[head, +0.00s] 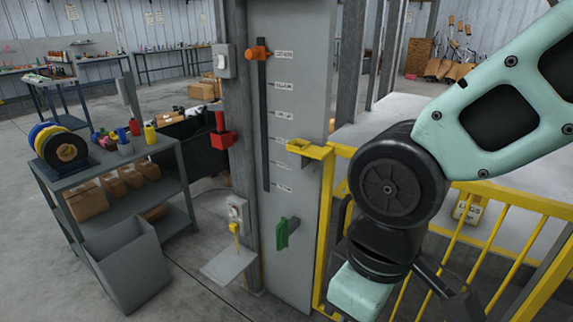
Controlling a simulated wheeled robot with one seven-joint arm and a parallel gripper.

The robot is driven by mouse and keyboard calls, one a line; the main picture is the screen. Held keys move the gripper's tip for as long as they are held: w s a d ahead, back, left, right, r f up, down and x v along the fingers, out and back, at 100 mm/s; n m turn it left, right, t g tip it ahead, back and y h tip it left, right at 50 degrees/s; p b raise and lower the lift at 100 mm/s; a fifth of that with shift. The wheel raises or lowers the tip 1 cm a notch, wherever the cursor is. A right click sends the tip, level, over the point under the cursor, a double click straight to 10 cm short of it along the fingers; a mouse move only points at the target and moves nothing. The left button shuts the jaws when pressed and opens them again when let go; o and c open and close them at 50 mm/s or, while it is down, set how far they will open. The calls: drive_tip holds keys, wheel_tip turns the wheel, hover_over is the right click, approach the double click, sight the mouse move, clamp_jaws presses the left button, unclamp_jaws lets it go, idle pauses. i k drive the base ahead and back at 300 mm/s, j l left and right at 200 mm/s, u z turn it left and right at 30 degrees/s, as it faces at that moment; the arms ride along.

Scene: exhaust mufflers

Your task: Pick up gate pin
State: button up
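I cannot clearly make out a separate gate pin. A small yellow piece (236,230) with a thin stem sits at the switch box on the post, above a small grey shelf (229,263); it may be the pin, but it is too small to be sure. A yellow latch bracket (310,149) sits at the panel's right edge, beside the yellow gate (487,222). My arm hangs down at the right, in front of the gate. Dark parts near its lower end may belong to my gripper (447,290), but its fingers are not clear. It is well right of the shelf.
The grey panel (290,120) carries an orange slider knob (258,52) and a green handle (284,233). A red lever (221,138) is on the post. A workbench (110,157) with spools stands left, a grey bin (128,265) before it. Floor at lower left is clear.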

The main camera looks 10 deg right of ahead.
sight(220, 113)
drive_tip(key=i+j, duration=0.4)
drive_tip(key=i+j+z, duration=0.15)
drive_tip(key=i+j, duration=0.6)
drive_tip(key=j, duration=0.2)
drive_tip(key=i+j+z, duration=0.1)
drive_tip(key=i+j, duration=0.3)
drive_tip(key=z, duration=0.4)
drive_tip(key=j+z, duration=0.15)
drive_tip(key=z, duration=0.25)
drive_tip(key=j+z, duration=0.1)
drive_tip(key=z, duration=0.25)
